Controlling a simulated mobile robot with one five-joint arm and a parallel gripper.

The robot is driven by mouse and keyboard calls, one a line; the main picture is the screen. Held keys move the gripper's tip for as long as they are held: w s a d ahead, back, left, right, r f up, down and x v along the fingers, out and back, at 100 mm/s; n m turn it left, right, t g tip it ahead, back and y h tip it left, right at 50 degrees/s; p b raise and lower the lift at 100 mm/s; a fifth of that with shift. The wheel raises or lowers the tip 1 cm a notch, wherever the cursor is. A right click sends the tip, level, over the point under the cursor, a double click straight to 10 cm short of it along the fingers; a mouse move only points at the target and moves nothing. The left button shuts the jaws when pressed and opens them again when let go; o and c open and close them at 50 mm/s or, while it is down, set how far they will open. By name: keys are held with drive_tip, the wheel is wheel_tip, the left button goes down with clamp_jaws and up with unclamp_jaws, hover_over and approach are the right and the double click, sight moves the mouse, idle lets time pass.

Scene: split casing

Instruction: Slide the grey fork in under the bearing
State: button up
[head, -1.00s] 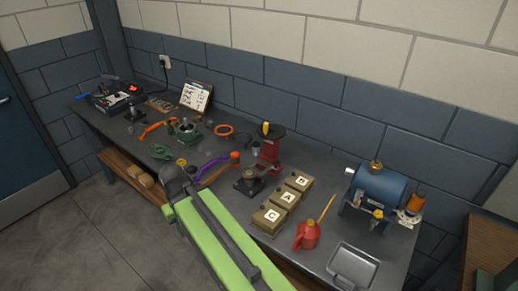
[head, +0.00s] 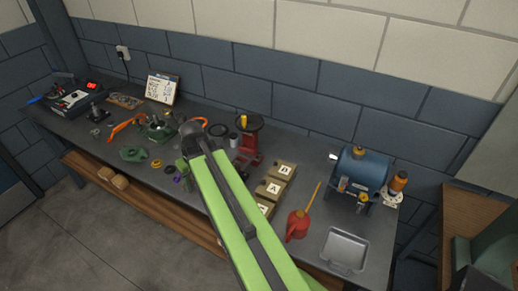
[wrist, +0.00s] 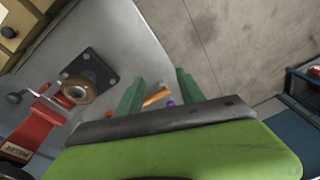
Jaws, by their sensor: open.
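I cannot pick out the grey fork for certain in either view. A brown ring-shaped part (wrist: 78,90), possibly the bearing, sits on a dark square plate (wrist: 92,70) left of my fingers in the wrist view. My gripper (wrist: 160,92) shows there as two green fingers, apart and with nothing held between them. An orange handle (wrist: 156,97) shows beyond the gap, with a bit of purple beside it. In the head view my arm hides most of the gripper and the plate. A green casing part (head: 157,128) stands left of my arm; another (head: 133,154) lies nearer the front edge.
A red press or stand (head: 249,148) is just right of my arm. Labelled boxes (head: 276,180), a red oil can (head: 297,225), a metal tray (head: 345,250) and a blue tank (head: 360,170) fill the right side. Small loose parts lie left of my arm.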

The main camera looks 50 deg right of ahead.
drive_tip(key=s+d+r+t+p, duration=0.1)
drive_tip(key=s+d+r+p, duration=0.15)
drive_tip(key=d, duration=0.55)
drive_tip(key=s+d+r+t+p, duration=0.1)
drive_tip(key=d+r, duration=0.2)
drive_tip(key=d, duration=0.6)
drive_tip(key=m+t+h+p, duration=0.1)
drive_tip(key=p, duration=0.1)
approach(259, 154)
drive_tip(key=b+x, duration=1)
drive_tip(key=b, duration=0.5)
drive_tip(key=shift+s+d+f+b, duration=0.1)
drive_tip(key=shift+d+f+b, duration=0.05)
drive_tip(key=shift+f+b, duration=0.15)
drive_tip(key=shift+w+f+b, duration=0.2)
drive_tip(key=shift+b, duration=0.1)
drive_tip(key=shift+r, duration=0.1)
clamp_jaws()
